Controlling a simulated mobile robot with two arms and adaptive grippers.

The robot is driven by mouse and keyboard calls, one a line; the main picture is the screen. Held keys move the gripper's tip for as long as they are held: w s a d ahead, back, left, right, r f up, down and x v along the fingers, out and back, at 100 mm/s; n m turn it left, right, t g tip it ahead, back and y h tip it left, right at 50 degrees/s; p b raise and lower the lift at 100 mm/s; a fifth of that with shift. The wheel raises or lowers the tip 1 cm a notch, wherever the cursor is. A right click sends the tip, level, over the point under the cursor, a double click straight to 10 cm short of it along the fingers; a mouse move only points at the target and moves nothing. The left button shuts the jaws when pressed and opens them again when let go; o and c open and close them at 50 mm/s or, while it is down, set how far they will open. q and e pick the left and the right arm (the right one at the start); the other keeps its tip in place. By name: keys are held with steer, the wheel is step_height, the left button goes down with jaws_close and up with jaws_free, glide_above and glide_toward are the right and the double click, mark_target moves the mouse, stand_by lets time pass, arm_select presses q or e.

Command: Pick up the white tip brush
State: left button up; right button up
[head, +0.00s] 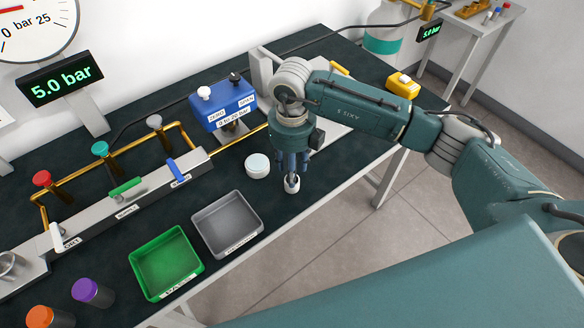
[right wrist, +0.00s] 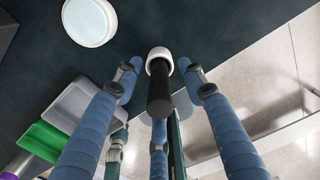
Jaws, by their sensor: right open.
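The white tip brush (head: 292,187) stands on the dark bench near its front edge, its white end showing below my right gripper (head: 292,165). In the right wrist view the brush has a dark handle (right wrist: 160,95) and a white ring-like end (right wrist: 159,54). My right gripper (right wrist: 160,78) points down over it, with its blue fingers spread around the handle. Gaps show between the fingers and the brush, so it is open. The fingers partly hide the brush in the head view. My left gripper is in neither view.
A round white-lidded pot (head: 257,165) stands just left of the brush. A grey tray (head: 258,233) and a green tray (head: 137,268) lie further left. A valve manifold (head: 128,208) and a blue box (head: 222,104) stand behind. The bench edge is close on the right.

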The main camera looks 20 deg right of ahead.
steer(key=shift+f, duration=0.5)
jaws_close()
step_height(320, 180, up, 20)
steer(key=b, duration=0.3)
